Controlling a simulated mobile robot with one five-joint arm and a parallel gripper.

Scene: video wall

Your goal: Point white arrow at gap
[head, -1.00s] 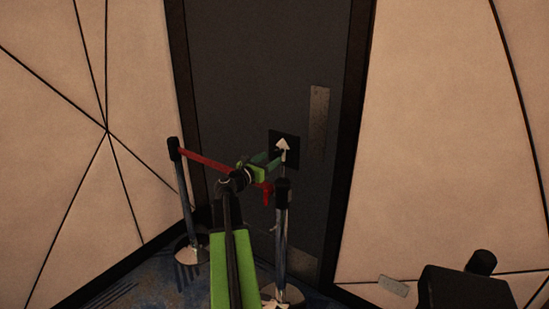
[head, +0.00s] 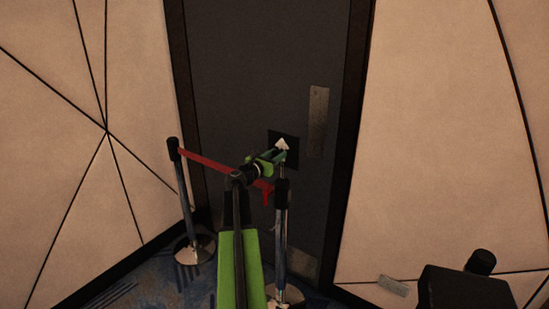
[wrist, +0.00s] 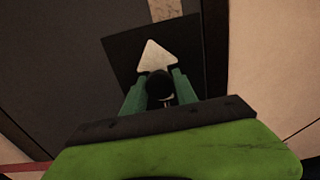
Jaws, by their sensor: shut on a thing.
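The white arrow (head: 283,145) sits on a black square plate (head: 291,138) in front of the dark door, above the right belt post. Its head points up in the head view. In the wrist view the arrow (wrist: 156,56) points up, away from my fingers, on the tilted black plate (wrist: 118,42). My gripper (head: 279,155) is at the arrow's lower part. In the wrist view my gripper's green fingers (wrist: 160,92) are shut on a round black knob (wrist: 160,82) just below the arrowhead. The arrow's shaft is mostly hidden by the knob and fingers. I cannot tell which opening is the gap.
The left post (head: 184,200) and right post (head: 281,230) stand before the dark door (head: 265,60). A red belt (head: 205,162) runs from the left post toward the right one, partly behind my arm. Panelled walls flank the door. A black box (head: 465,290) is at lower right.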

